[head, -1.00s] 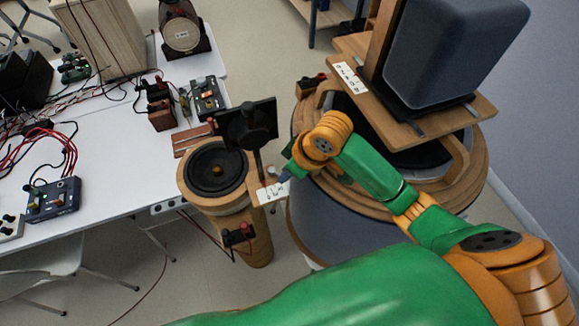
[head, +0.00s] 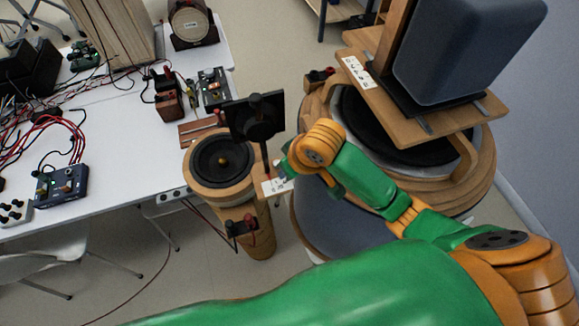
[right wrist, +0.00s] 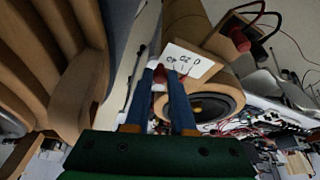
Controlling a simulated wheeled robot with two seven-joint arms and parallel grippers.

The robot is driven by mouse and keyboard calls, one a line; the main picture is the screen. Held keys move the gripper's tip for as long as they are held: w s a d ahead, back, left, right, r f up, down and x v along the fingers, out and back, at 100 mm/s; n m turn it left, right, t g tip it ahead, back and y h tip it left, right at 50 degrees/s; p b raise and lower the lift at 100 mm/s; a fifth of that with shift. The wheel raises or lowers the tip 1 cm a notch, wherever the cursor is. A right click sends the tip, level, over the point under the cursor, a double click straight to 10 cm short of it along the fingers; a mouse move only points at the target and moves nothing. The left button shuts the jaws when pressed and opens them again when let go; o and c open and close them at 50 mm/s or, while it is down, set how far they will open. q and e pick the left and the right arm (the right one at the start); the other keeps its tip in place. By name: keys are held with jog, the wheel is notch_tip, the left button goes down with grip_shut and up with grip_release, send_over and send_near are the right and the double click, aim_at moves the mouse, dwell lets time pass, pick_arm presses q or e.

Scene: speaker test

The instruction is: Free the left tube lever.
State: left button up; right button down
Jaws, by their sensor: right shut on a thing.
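The left tube (head: 262,232) is a wooden cylinder with a round black speaker cone (head: 221,162) on top. A white label (head: 277,187) with dark marks sits at its right edge; it also shows in the right wrist view (right wrist: 187,61). A black square plate on a thin upright rod (head: 257,118) stands beside the cone. My right gripper (head: 274,170) is at the label. In the right wrist view, its blue fingers (right wrist: 161,76) are closed around a small red lever piece (right wrist: 160,77), mostly hidden between them. My left gripper is out of view.
A large wooden-ringed drum (head: 335,225) stands close right, with a grey speaker (head: 465,55) on a wooden shelf (head: 366,62) above. A white table (head: 110,150) with wires and small boxes is at left. A red-and-black terminal block (head: 240,226) juts from the tube.

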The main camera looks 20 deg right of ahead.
jog(key=shift+r, duration=0.1)
jog(key=c, duration=0.8)
grip_release()
jog(key=shift+o, duration=0.2)
jog(key=a+v, duration=0.1)
jog(key=v, duration=0.6)
jog(key=shift+d, duration=0.45)
